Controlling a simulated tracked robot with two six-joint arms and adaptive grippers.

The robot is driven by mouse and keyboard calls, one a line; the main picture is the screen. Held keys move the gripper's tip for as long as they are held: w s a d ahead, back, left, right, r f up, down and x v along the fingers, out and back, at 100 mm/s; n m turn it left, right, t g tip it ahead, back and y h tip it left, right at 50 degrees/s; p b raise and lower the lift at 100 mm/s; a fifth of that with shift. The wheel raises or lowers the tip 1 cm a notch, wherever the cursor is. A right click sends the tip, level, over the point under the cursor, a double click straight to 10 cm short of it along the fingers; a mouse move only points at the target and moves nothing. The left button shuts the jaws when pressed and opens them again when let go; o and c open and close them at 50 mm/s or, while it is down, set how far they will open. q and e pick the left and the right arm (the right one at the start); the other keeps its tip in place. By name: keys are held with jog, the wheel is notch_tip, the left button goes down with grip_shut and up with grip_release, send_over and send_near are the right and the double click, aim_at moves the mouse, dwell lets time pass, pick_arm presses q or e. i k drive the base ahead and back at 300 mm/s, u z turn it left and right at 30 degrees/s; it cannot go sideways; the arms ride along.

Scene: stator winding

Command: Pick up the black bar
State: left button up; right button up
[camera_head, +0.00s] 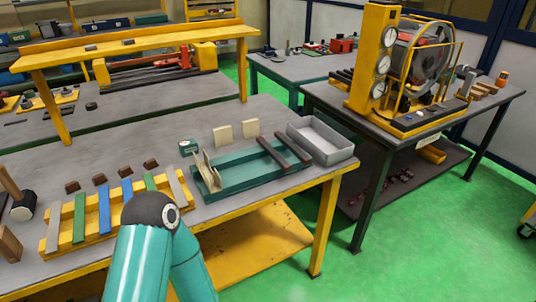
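Two dark, near-black bars lie side by side across the right part of a green tray on the grey workbench. One is the left dark bar (271,154) and the other is the right dark bar (293,149). The green tray (235,182) also has pale upright plates (208,171) at its left end. I cannot tell which bar the task names. A teal arm of mine rises from the bottom centre in front of the bench, but neither gripper shows. Neither bar has a gripper near it in view.
A grey open bin (327,155) stands right of the green tray. A yellow rack (65,246) with several coloured strips is at the left, near a hammer (22,207) and several brown blocks (99,180).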

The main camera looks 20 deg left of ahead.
aim_at(278, 159)
jog(key=u, duration=0.05)
jog(key=i, duration=0.9)
jog(key=z, duration=0.1)
